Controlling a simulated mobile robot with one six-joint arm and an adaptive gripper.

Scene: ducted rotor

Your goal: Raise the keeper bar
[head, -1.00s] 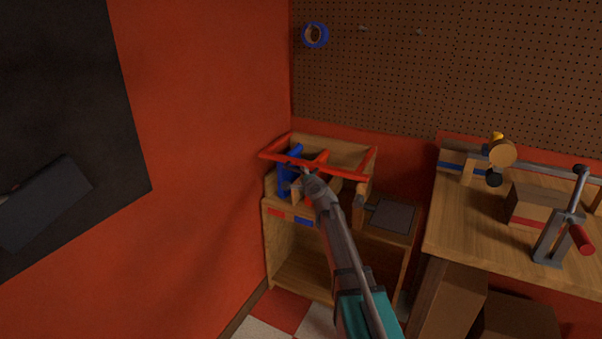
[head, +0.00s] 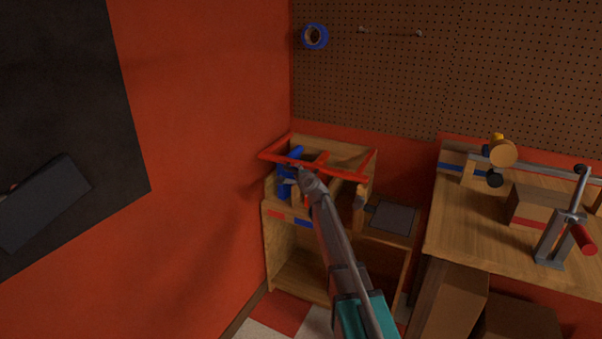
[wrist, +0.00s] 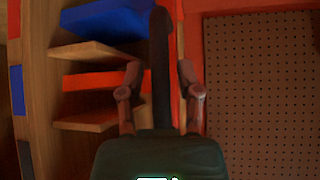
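The keeper bar seems to be the red bar frame (head: 338,170) lying across the top of the wooden box in the corner. A red strip (wrist: 178,112) runs behind the right finger. Contact with the bar cannot be made out, and nothing is visibly clasped.
The wooden box (head: 268,246) stands against the red wall (head: 210,120). A grey plate (head: 392,217) lies on its right side. A workbench (head: 450,215) with a clamp-like fixture (head: 552,240) is at the right. A pegboard (head: 385,85) rises behind.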

